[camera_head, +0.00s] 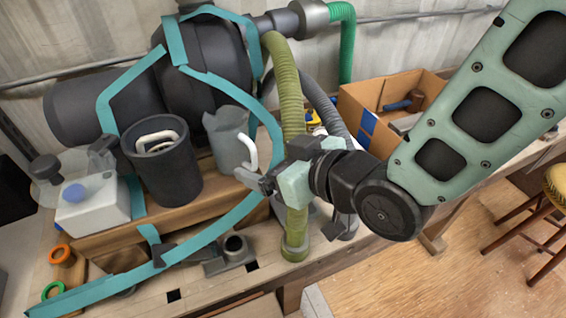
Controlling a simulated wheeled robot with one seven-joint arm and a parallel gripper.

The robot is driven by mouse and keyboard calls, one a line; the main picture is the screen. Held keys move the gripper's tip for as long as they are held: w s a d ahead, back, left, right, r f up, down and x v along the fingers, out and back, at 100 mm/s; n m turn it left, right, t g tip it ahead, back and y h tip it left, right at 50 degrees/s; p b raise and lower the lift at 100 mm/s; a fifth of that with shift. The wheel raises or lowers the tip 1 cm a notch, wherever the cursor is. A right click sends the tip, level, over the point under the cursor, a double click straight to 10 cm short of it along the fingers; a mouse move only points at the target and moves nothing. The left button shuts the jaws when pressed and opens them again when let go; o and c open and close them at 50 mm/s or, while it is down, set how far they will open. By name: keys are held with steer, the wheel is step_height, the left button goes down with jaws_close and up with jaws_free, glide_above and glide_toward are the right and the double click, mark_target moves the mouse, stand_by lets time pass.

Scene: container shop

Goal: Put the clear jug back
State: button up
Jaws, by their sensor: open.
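A grey, see-through-looking jug (228,140) with a pale curved handle on its right side stands upright near the middle, beside a black bucket (163,163). It appears to rest on a wooden ledge (180,212), though its base is partly hidden. I take it to be the clear jug. My gripper (257,184) is open, just below and right of the handle. I cannot tell whether a finger touches the handle.
A white container with a blue cap (92,203) stands left of the bucket. A dark tank with teal straps (205,55) is behind. An olive hose (287,90) runs down behind my gripper. A cardboard box (362,98) and a stool (556,190) are at right.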

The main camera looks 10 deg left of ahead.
steer(key=shift+s+d+b, duration=0.15)
steer(key=shift+d+b, duration=0.1)
steer(key=shift+b, duration=0.9)
steer(key=shift+b+v, duration=0.95)
steer(key=shift+b, duration=0.45)
steer(key=shift+r, duration=0.1)
steer(key=s+d+f+m+g+h, duration=0.1)
steer(key=s+d+f+g+h, duration=0.2)
steer(key=d, duration=0.6)
steer(key=s+d+f+m+g+h, duration=0.2)
steer(key=s+d+f+g+h, duration=0.1)
steer(key=s+d+h, duration=0.4)
steer(key=d+g, duration=0.1)
steer(key=d, duration=0.2)
steer(key=shift+s+f+g, duration=0.2)
steer(key=shift+s+g, duration=0.05)
steer(key=shift+g, duration=0.15)
